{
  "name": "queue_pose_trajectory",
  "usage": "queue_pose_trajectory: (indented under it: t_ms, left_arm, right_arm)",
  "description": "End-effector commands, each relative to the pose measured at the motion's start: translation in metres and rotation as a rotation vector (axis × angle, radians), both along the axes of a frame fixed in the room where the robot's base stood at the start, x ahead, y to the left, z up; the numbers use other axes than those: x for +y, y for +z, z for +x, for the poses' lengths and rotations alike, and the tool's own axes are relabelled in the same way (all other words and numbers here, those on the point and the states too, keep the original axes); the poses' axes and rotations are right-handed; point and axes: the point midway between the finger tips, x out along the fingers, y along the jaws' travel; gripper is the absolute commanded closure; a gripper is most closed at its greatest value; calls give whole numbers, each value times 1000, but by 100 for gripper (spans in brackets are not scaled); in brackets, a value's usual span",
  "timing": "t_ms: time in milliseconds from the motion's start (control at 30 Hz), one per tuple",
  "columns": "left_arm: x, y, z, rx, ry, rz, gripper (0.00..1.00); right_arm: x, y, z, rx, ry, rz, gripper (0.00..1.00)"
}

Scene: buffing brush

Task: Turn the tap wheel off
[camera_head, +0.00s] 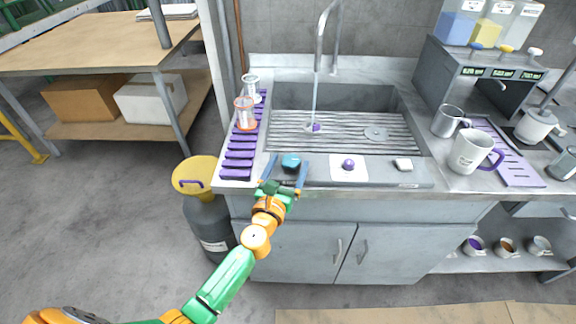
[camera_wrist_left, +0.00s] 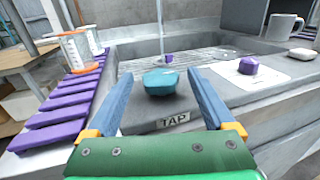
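The teal tap wheel (camera_head: 291,162) sits on the front ledge of the sink, at its left end. It also shows in the left wrist view (camera_wrist_left: 160,81), behind a label reading TAP. Water runs from the tall grey faucet (camera_head: 323,40) into the sink. My left gripper (camera_head: 287,168) is open, with its blue fingers on either side of the wheel. In the left wrist view the fingers (camera_wrist_left: 158,90) are spread wide and show gaps to the wheel. My right gripper is not in view.
A purple knob (camera_head: 348,164) on a white square and a white block (camera_head: 403,164) sit along the ledge to the right. Glass beakers (camera_head: 244,112) stand on a purple rack (camera_head: 240,158) at left. White mugs (camera_head: 471,151) stand on the right counter.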

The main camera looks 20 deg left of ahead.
Motion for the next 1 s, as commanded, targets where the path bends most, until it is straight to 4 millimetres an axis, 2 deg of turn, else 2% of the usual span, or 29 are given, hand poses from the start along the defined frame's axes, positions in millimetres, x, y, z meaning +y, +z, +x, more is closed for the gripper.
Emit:
queue_pose_trajectory:
  t_ms: [33, 200, 267, 300, 533, 733, 867, 1000]
  left_arm:
    - [0, 0, 0, 0, 0, 0, 29]
    - [0, 0, 0, 1, 0, 0, 75]
    - [0, 0, 0, 1, 0, -1, 91]
    - [0, 0, 0, 1, 0, -1, 95]
    - [1, -1, -1, 1, -31, 2, 95]
    - [5, -3, 0, 2, -139, 7, 95]
    - [8, -5, 0, 2, -243, 8, 96]
    - [10, -9, 1, 2, -365, 6, 95]
  right_arm:
    - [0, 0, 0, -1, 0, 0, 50]
    - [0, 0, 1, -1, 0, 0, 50]
    - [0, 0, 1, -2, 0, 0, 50]
    - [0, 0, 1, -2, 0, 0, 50]
    - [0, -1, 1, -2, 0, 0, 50]
    - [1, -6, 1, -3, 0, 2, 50]
    - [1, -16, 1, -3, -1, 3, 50]
    - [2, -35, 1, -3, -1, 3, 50]
